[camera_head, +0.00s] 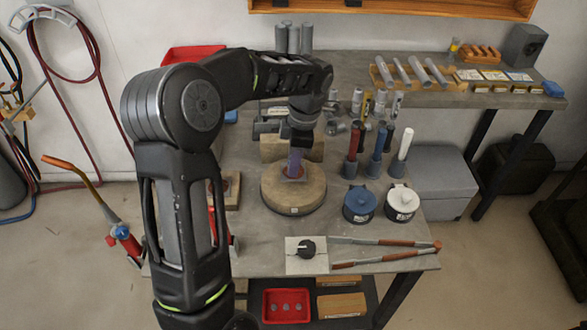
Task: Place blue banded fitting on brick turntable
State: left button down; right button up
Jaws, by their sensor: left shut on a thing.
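The brick turntable (272,200) is a round tan disc near the middle of the bench, with a small plate at its centre. The blue banded fitting (296,160) is a short blue-purple upright cylinder over the centre of the turntable. My left gripper (299,147) is shut on the upper part of the fitting and points down from above. The fitting's lower end is at or just above the turntable's centre; I cannot tell whether it touches. The gripper hides its top. My right gripper is not in view.
Red, blue and white rods stand in holders (374,168) to the right, behind a blue tub (359,204) and a white-lidded tub (402,201). A dial on a plate (320,263) and long-handled pliers (390,243) lie in front. Metal fittings crowd the back.

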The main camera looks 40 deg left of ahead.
pick_arm(q)
notch_tip(320, 180, down, 3)
jog(key=shift+r, duration=0.1)
jog(key=shift+f, duration=0.25)
jog(key=c, duration=1.2)
grip_release()
jog(key=shift+o, duration=0.2)
jog(key=shift+r, duration=0.15)
